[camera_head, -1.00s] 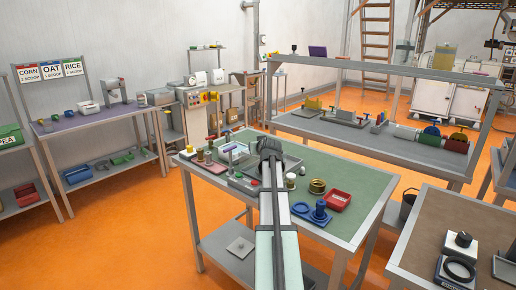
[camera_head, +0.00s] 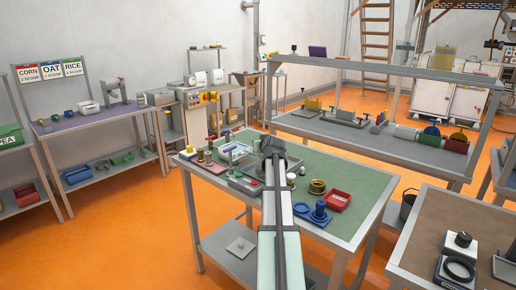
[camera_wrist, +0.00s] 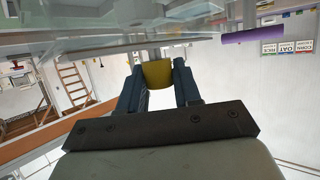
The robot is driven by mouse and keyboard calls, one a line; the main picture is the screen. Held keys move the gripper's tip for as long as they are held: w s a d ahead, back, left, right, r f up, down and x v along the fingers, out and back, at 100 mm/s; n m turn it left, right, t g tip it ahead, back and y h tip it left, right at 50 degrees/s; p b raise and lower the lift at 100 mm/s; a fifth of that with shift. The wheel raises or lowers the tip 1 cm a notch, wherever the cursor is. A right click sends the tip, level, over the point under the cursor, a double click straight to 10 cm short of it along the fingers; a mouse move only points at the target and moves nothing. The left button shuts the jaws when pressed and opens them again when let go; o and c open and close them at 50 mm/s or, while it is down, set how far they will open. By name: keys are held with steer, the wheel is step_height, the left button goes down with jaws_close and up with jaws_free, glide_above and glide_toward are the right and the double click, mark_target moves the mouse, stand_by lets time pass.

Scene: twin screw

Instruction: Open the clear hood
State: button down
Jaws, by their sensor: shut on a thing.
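In the wrist view, my gripper (camera_wrist: 159,66) has its two dark blue fingers on either side of a yellow block-like piece (camera_wrist: 157,76), and is shut on it. The piece looks like a handle. A clear, glassy panel (camera_wrist: 105,42), which looks like part of the clear hood, spans the top of the wrist view just beyond the fingers. Whether the yellow piece joins this panel is hard to tell. In the head view, my gripper (camera_head: 272,150) is over the green-topped table, and my arm hides the grip and most of the hood there.
On the green table (camera_head: 335,185) are a red tray (camera_head: 337,201), a blue stand (camera_head: 320,212) and a brass round part (camera_head: 317,187), right of my arm. Small fittings crowd its left side. A framed grey bench (camera_head: 375,137) stands behind. The table's far right is clear.

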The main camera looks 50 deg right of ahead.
steer(key=d, duration=1.1)
steer(key=shift+w+d+r, duration=0.15)
steer(key=shift+d+r, duration=0.05)
steer(key=shift+d, duration=0.1)
steer(key=c, duration=1.2)
jaws_free()
steer(key=shift+w, duration=0.15)
steer(key=o, duration=0.3)
steer(key=shift+f, duration=0.1)
steer(key=shift+o, duration=0.2)
steer(key=shift+s, duration=0.25)
steer(key=shift+a, duration=0.1)
steer(key=v, duration=1.3)
steer(key=shift+s+a, duration=0.2)
steer(key=shift+s, duration=0.1)
